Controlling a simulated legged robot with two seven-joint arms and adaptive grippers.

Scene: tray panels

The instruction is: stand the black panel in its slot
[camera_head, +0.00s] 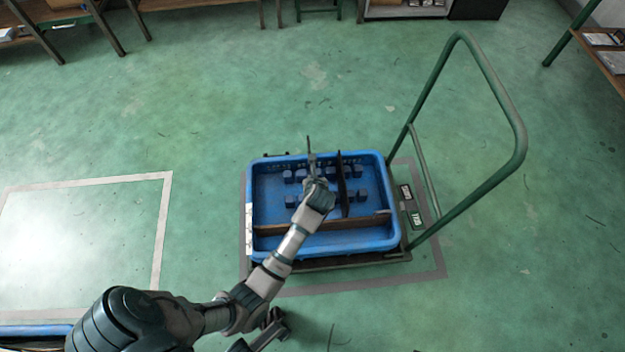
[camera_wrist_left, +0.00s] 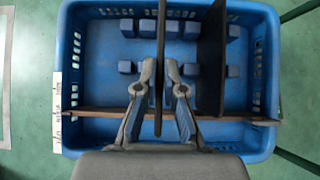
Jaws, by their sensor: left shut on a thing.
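My left gripper (camera_wrist_left: 160,88) is shut on the black panel (camera_wrist_left: 161,45), a thin dark plate seen nearly edge-on and upright in the left wrist view. In the head view the panel (camera_head: 309,146) sticks up past the gripper (camera_head: 314,181), over the blue tray (camera_head: 262,160). In the wrist view it lines up with a gap between blue blocks in the far row (camera_wrist_left: 147,28). I cannot tell whether its lower edge is above or between the blocks. Another dark panel (camera_head: 342,185) stands upright to its right. My right gripper is not in view.
A brown strip (camera_head: 350,222) runs across the near part of the tray. The tray sits on a cart with a green handle (camera_head: 520,140) rising at the right. The floor (camera_head: 210,110) around the cart is mostly clear. Shelves stand along the far edge.

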